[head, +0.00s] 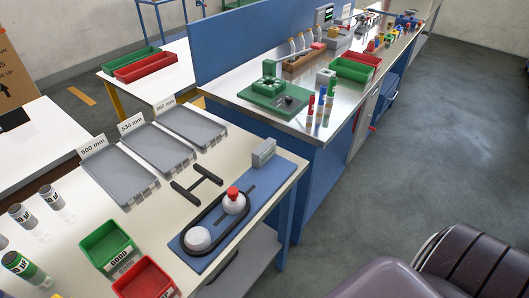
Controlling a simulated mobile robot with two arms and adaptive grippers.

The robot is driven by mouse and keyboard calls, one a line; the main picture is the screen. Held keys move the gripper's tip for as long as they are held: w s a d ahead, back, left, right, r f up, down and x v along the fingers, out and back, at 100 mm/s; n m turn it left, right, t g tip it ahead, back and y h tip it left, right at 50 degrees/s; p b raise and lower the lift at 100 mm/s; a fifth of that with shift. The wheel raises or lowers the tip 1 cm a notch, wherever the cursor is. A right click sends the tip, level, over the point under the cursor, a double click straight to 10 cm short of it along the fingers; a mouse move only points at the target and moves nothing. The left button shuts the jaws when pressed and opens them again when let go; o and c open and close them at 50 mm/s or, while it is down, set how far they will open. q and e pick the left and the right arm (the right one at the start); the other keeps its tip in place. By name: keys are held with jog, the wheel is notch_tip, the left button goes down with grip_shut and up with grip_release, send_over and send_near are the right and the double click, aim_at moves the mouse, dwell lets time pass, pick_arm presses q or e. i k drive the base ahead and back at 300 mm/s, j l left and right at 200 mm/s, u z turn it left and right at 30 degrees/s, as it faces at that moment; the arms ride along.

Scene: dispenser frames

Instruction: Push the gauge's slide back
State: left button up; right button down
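The gauge appears to be the blue plate (268,188) on the near bench. Two white round pieces stand on it: a plain one (198,238) at the near end, and one with a red knob (233,193) nearer the middle, which looks like the slide. A black oblong loop (210,210) lies around both pieces. A grey block (264,152) stands at the plate's far end, with a bare stretch of plate between it and the red-knobbed piece. Neither of my grippers is in view.
Green (108,244) and red (146,279) bins stand at the near edge. Open floor (420,150) is to the right.

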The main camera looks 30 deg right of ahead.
aim_at(234, 203)
jog(key=k+l+z, duration=0.1)
jog(key=l, duration=0.35)
jog(key=k+l+z, duration=0.1)
jog(key=l, duration=0.35)
jog(key=k+l+z, duration=0.15)
jog(key=l, duration=0.35)
jog(key=k, duration=0.05)
